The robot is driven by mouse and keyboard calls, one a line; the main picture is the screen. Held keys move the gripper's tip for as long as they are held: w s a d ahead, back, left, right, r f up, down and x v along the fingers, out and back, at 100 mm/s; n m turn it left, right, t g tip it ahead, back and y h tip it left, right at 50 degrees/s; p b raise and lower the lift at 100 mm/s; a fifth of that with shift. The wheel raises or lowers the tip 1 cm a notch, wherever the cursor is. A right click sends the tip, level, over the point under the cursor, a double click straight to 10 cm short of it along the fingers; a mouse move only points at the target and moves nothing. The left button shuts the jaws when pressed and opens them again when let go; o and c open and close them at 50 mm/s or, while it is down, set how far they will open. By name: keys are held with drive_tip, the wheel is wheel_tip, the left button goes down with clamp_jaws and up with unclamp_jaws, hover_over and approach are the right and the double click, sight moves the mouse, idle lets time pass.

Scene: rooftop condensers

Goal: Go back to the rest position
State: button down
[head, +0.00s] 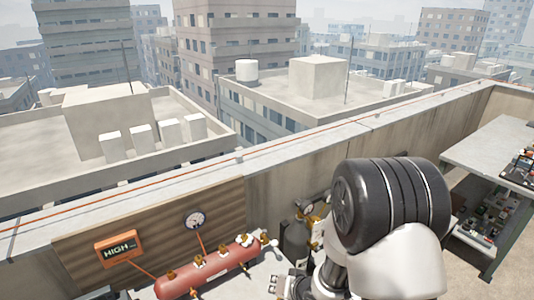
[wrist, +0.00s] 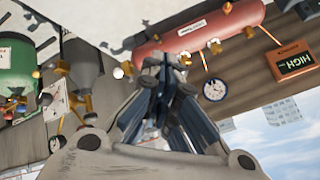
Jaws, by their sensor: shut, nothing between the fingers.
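My gripper (wrist: 168,62) is in the wrist view, its dark fingers drawn together with nothing between them. The tips show in front of the edge of a red horizontal tank (wrist: 200,30). I cannot tell whether they touch anything. In the head view my arm stands at the lower middle right and hides most of the gripper. The red tank (head: 208,268) lies in front of the wood panel at the lower left, with several brass fittings along it.
An orange box reading HIGH (head: 119,248) and a round gauge (head: 195,220) are on the panel. A dark grey cylinder (head: 296,240) stands right of the tank. A green tank (wrist: 15,65) shows in the wrist view. A grey shelf table (head: 490,150) with parts stands right; a parapet runs behind.

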drive_tip(key=s+d+r+h+b, duration=0.5)
drive_tip(key=d+r+b, duration=0.1)
drive_tip(key=d+r, duration=0.5)
drive_tip(key=s+r+g+b, duration=0.2)
drive_tip(key=s+b, duration=0.3)
drive_tip(key=s, duration=1.7)
drive_tip(key=shift+d+r+n+g, duration=0.3)
drive_tip(key=shift+d+r+n, duration=0.1)
drive_tip(key=shift+r, duration=0.1)
